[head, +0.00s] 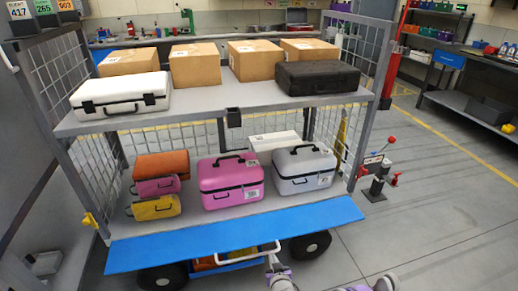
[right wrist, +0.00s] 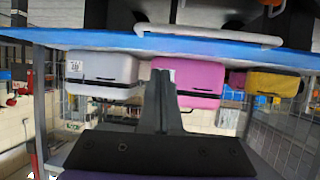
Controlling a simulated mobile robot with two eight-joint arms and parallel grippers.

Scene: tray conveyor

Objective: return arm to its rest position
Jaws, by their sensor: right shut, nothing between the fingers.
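My right gripper (head: 273,264) is at the bottom centre of the head view, in front of the cart's blue shelf edge and close to a pale handle (head: 248,256). In the right wrist view, which is upside down, its fingers (right wrist: 160,80) are together and empty. That view also shows the pale handle (right wrist: 210,37) beyond them, apart from the fingers as far as I can tell. A purple and grey link of my arm shows at the lower right of the head view.
The cart's blue front ledge (head: 235,238) is just beyond the gripper. Its lower shelf holds a pink case (head: 230,184), a grey case (head: 304,172) and stacked orange, magenta and yellow cases. Cardboard boxes (head: 195,65) stand above. Floor (head: 430,230) at right is clear.

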